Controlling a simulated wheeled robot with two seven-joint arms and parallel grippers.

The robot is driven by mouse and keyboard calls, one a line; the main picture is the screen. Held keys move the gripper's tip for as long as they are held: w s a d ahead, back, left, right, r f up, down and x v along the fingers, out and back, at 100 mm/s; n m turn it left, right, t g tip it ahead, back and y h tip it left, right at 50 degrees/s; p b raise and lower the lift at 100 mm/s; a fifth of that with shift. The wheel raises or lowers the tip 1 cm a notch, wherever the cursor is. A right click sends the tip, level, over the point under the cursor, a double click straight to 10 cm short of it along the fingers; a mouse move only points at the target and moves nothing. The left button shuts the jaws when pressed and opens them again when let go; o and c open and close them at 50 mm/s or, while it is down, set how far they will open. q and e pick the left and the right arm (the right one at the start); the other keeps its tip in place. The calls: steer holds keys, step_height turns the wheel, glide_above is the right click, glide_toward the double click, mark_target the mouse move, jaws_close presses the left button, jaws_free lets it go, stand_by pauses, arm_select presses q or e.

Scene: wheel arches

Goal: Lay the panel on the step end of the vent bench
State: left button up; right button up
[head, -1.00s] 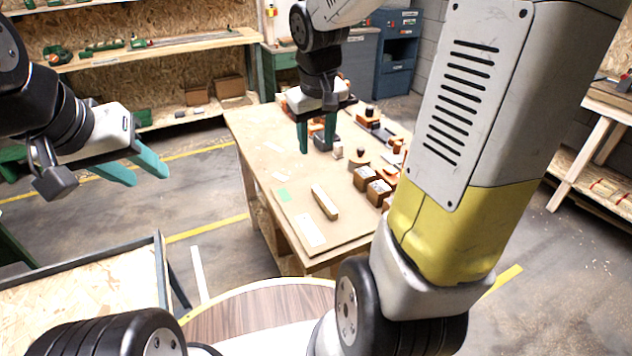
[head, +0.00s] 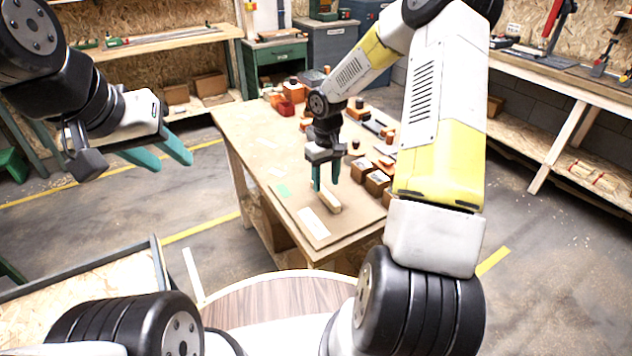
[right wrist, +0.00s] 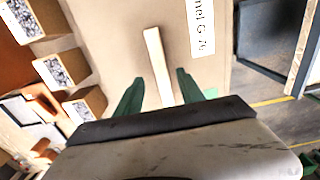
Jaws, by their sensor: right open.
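The panel (head: 345,232) is a flat brown board lying on a wooden table. It carries a white label (head: 313,224), partly readable in the right wrist view (right wrist: 203,25), and a pale wooden bar (head: 330,201) like a handle. My right gripper (head: 326,187) is open above the bar. In the right wrist view, the bar (right wrist: 157,62) lies between the spread teal fingers (right wrist: 158,90), not gripped. My left gripper (head: 160,156) is open and empty, held up at the left, away from the table. I cannot tell which surface is the vent bench.
Several brown boxes with printed labels (head: 377,183) stand close to the right of the panel. More small parts lie along the table's right side. A grey-framed bench with a chipboard top (head: 90,290) is at the lower left. The table's left side (head: 240,130) is mostly clear.

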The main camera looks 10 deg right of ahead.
mark_target(325, 191)
step_height(325, 191, down, 4)
steer(key=shift+a, duration=0.15)
jaws_close()
steer(key=shift+r, duration=0.1)
stand_by(1.3)
